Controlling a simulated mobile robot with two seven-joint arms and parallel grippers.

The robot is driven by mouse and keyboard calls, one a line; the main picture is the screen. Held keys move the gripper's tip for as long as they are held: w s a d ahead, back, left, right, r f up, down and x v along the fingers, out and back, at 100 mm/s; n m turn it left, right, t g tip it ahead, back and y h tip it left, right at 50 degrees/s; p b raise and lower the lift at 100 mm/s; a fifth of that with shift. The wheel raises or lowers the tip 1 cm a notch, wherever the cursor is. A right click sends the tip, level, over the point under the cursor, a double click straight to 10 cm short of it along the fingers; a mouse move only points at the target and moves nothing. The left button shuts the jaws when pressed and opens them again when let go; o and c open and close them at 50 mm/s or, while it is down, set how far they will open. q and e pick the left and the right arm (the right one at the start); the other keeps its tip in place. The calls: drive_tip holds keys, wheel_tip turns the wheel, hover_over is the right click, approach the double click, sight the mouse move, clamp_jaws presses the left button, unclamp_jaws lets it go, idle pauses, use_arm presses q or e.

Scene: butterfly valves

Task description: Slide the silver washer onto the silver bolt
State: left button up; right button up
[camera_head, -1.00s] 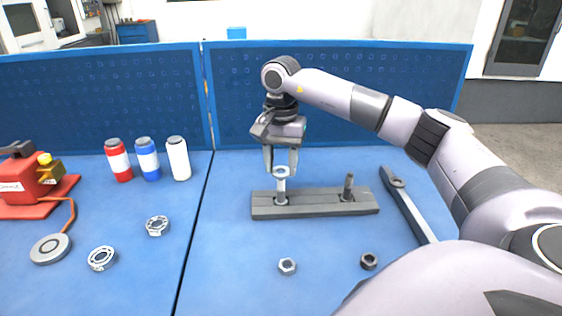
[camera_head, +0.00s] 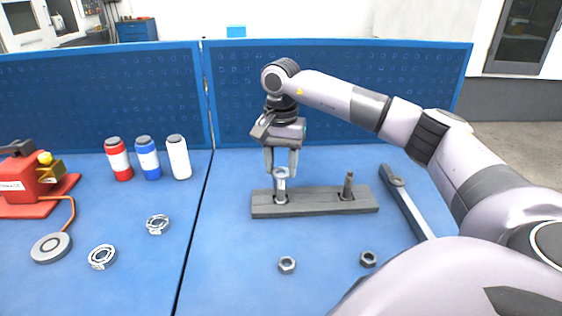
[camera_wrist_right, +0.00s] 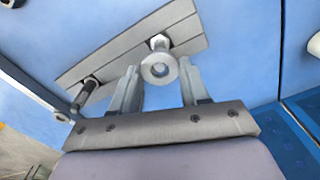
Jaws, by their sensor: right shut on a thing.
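The silver washer (camera_head: 281,171) is held flat between the fingers of my right gripper (camera_head: 281,165), at the top end of the silver bolt (camera_head: 281,190). The bolt stands upright in the left hole of a grey block (camera_head: 315,208). In the right wrist view, the washer (camera_wrist_right: 159,68) sits between the fingertips (camera_wrist_right: 160,82), with the bolt's lower part (camera_wrist_right: 159,43) showing past its rim. I cannot tell whether the bolt's tip is inside the washer's hole. My left gripper is out of view.
A dark bolt (camera_head: 348,186) stands in the block's right hole. A silver nut (camera_head: 287,265) and a dark nut (camera_head: 368,259) lie in front, and a wrench (camera_head: 405,200) lies at right. Bottles (camera_head: 147,159), bearing-like rings (camera_head: 103,257) and a red device (camera_head: 30,180) are left.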

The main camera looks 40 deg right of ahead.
drive_tip(key=shift+f, duration=0.45)
idle(0.6)
drive_tip(key=o, duration=1.1)
drive_tip(key=shift+o, duration=0.2)
drive_tip(key=shift+r+b, duration=0.3)
drive_tip(key=shift+r, duration=3.25)
